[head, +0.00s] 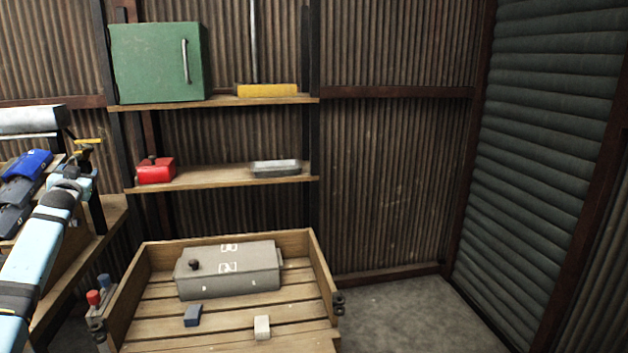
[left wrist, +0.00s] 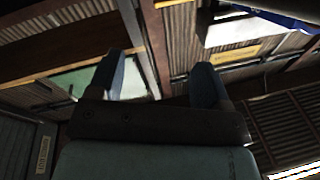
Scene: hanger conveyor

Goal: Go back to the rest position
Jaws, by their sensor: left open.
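My left arm (head: 35,245) rises from the lower left of the head view. Its gripper (head: 80,175) is at the upper end, in front of the cluttered left side, and its fingers are hard to make out there. In the left wrist view the gripper (left wrist: 160,78) has two dark blue fingers spread wide apart, with nothing between them. Shelves and corrugated wall show beyond the fingers. My right gripper is in neither view.
Shelves behind carry a green cabinet (head: 150,65), a red can (head: 156,171) and a metal tray (head: 275,168). Floor (head: 420,315) at right is clear.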

